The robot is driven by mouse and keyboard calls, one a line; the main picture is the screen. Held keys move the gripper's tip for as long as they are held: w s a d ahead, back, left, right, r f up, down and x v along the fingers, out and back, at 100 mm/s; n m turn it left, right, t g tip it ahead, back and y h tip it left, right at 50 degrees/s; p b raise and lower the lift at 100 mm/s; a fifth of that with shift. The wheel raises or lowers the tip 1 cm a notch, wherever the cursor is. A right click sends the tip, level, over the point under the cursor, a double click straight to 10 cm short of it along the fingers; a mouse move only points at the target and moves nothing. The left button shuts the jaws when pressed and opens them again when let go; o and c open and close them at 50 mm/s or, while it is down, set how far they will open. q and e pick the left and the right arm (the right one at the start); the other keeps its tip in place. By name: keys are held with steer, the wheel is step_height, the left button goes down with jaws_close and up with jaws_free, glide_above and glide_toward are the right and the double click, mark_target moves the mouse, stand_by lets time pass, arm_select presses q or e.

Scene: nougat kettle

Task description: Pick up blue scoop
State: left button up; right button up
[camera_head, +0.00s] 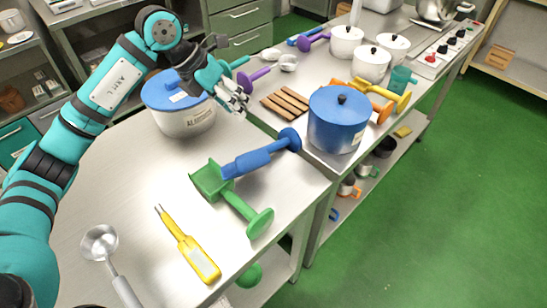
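A blue scoop (256,161) lies on the metal table, its round knob end pointing up and right toward the blue pot. Its other end meets or overlaps a green scoop (238,205), which lies beside it. My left gripper (240,101) is above the table, up and left of the blue scoop and apart from it, close to the blue-lidded white pot. Its fingers are small and bunched, so I cannot tell whether they are open or shut. A smaller blue utensil (303,41) lies far back near a purple one. My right gripper is not in view.
The blue-lidded white pot (188,122) and a blue pot (339,128) flank the blue scoop. A yellow thermometer (187,245) and a metal ladle (101,243) lie in front. A wooden rack (285,103) and white pots (371,63) stand behind.

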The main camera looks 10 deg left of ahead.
arm_select(q)
steer(key=p, duration=0.3)
glide_toward(271, 145)
steer(key=x, duration=0.4)
steer(key=shift+w+f, duration=0.25)
steer(key=p+x, duration=0.1)
steer(key=x, duration=0.4)
steer(key=shift+f+p, duration=0.15)
steer(key=shift+p, duration=0.15)
steer(key=shift+d+f, duration=0.1)
steer(key=shift+f, duration=0.25)
steer(key=shift+r, duration=0.1)
jaws_close()
